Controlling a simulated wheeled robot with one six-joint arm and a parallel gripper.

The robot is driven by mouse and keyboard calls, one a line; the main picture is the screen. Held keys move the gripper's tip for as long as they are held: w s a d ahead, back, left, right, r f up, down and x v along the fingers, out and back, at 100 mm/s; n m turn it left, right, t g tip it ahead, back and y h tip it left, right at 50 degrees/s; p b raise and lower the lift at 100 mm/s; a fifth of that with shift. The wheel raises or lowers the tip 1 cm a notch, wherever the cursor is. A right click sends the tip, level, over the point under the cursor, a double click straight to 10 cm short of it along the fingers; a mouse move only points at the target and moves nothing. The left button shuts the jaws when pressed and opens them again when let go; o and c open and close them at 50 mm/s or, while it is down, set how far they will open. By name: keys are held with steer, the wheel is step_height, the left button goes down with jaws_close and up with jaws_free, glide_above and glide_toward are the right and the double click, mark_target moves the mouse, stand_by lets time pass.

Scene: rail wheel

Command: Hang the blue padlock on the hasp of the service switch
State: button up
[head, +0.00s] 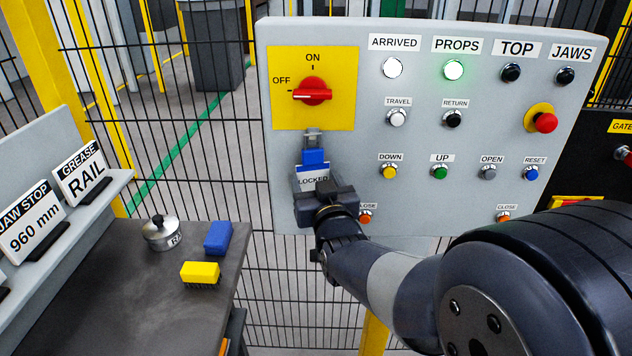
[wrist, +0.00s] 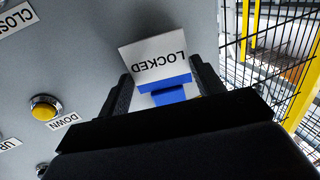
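The blue padlock (head: 314,157) is upright just below the service switch, with a white LOCKED tag (head: 314,180) on its front. The metal hasp (head: 313,136) is directly above it, under the yellow switch plate (head: 283,113). I cannot tell whether the shackle passes through the hasp. The red switch handle (head: 312,95) points to OFF. My gripper (head: 325,190) is at the padlock from below, its fingers on either side. In the wrist view the tag (wrist: 158,60) and blue padlock (wrist: 170,92) show between the fingers; the hasp is hidden there.
The grey control panel (head: 440,200) has several buttons close to my gripper, including the yellow DOWN button (head: 390,172). Mesh fence (head: 195,150) stands behind.

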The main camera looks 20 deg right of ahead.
steer(key=o, duration=0.5)
steer(key=shift+s, duration=0.1)
steer(key=shift+s+a+b, duration=0.15)
steer(key=shift+s+b, duration=0.15)
steer(key=shift+s, duration=2.4)
steer(key=shift+s+a+b, duration=0.15)
steer(key=shift+s+b, duration=0.15)
steer(key=shift+s, duration=2.35)
steer(key=shift+w, duration=0.15)
steer(key=shift+w+d+p, duration=0.15)
steer(key=shift+w+p, duration=0.25)
steer(key=shift+w, duration=2.25)
steer(key=shift+w+d+p, duration=0.15)
steer(key=shift+w+p, duration=0.2)
steer(key=shift+w, duration=2.3)
steer(key=shift+s, duration=0.1)
